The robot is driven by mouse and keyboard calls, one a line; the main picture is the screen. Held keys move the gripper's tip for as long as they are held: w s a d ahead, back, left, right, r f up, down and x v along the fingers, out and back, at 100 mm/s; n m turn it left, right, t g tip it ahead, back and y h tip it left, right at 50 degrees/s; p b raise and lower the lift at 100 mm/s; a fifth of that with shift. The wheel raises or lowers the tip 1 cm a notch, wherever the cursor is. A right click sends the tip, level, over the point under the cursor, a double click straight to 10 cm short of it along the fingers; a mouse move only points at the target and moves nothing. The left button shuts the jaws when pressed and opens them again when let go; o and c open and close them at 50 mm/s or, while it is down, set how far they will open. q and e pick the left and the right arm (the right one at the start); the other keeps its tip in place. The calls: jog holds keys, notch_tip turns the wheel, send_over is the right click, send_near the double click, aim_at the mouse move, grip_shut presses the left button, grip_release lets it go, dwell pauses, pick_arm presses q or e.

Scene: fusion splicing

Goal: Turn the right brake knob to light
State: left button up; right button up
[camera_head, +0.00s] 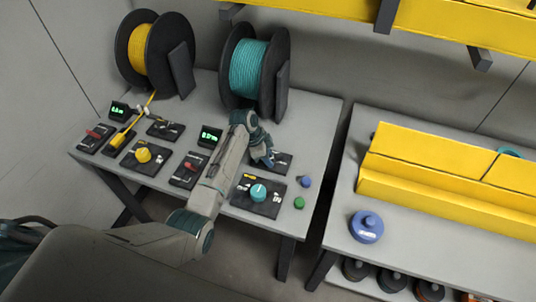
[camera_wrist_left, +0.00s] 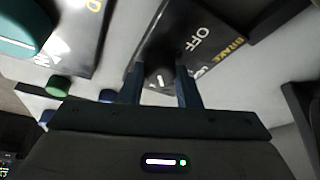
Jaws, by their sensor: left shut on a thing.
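The right brake panel (camera_head: 284,161) is a dark plate on the table below the teal spool. The left wrist view shows it close (camera_wrist_left: 215,42), with yellow "BRAKE" and white "OFF" lettering. Its black knob (camera_wrist_left: 158,74) sits between my left gripper's fingers (camera_wrist_left: 160,90), which are shut on it. A short white mark shows on the knob. In the head view my left gripper (camera_head: 264,154) is over the panel's left part and hides the knob. Other position labels are partly hidden or unreadable. My right gripper is not in view.
A teal knob (camera_head: 258,192) on its dark panel is just in front. Blue (camera_head: 306,181) and green (camera_head: 299,202) buttons are to the right. The teal spool (camera_head: 249,68) stands behind. A second table with yellow blocks (camera_head: 428,180) stands across a gap.

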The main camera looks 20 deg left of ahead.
pick_arm(q)
jog(key=n+p, duration=0.2)
jog(key=n+t+y+p, duration=0.1)
jog(key=n+p, duration=0.1)
jog(key=n, duration=0.1)
jog(key=shift+s+d+r+n+t, duration=0.1)
jog(key=shift+s+r+n+t, duration=0.1)
jog(key=shift+n+t, duration=0.1)
jog(key=shift+d+n+t+y+p, duration=0.1)
jog(key=shift+n+t+y+p, duration=0.3)
jog(key=shift+n+p, duration=0.65)
jog(key=shift+f+n+y+p, duration=0.15)
jog(key=shift+n+y+p, duration=0.4)
jog(key=shift+n, duration=0.6)
jog(key=o, duration=1)
